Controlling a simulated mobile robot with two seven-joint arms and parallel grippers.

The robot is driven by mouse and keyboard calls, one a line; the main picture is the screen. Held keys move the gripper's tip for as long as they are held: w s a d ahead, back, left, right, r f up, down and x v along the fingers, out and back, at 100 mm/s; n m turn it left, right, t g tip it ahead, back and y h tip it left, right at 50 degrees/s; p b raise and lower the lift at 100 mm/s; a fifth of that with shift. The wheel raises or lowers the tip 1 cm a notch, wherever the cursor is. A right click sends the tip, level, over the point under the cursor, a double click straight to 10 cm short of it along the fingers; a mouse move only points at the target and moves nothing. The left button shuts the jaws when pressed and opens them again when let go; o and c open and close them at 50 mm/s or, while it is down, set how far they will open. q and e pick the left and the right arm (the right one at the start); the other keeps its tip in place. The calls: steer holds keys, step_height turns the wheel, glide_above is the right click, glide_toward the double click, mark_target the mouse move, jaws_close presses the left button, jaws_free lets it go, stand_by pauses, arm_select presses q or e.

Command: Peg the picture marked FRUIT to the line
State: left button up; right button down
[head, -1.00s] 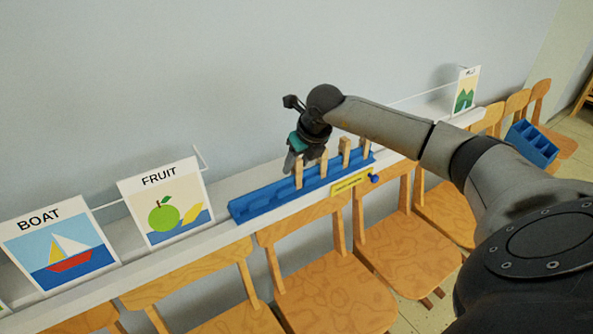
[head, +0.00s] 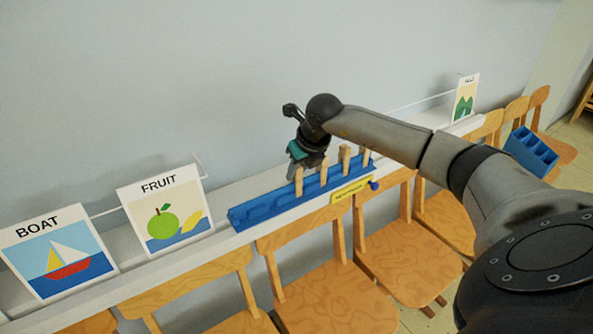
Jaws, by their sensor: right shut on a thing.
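The FRUIT picture (head: 165,210), a white card with a green apple and a yellow fruit, stands on the white ledge at the left, by the thin line (head: 105,212). A blue peg rack (head: 262,210) sits on the ledge to its right, with several wooden pegs upright in it. My right gripper (head: 296,173) points down at the rack and is shut on the leftmost wooden peg (head: 299,186). The peg's lower end is at the rack; I cannot tell if it is clear of its slot. My left gripper is not in view.
The BOAT picture (head: 58,252) stands left of the FRUIT picture. Another picture (head: 465,98) stands at the far right of the ledge (head: 228,190). Wooden chairs (head: 330,285) line the front. A blue bin (head: 531,151) is at the right.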

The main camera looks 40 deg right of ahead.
steer(key=shift+r+p, duration=2.25)
steer(key=shift+r, duration=0.9)
steer(key=shift+s, duration=0.1)
steer(key=s, duration=0.3)
steer(key=s+r, duration=0.1)
steer(key=shift+s+a, duration=0.25)
steer(key=shift+s, duration=0.15)
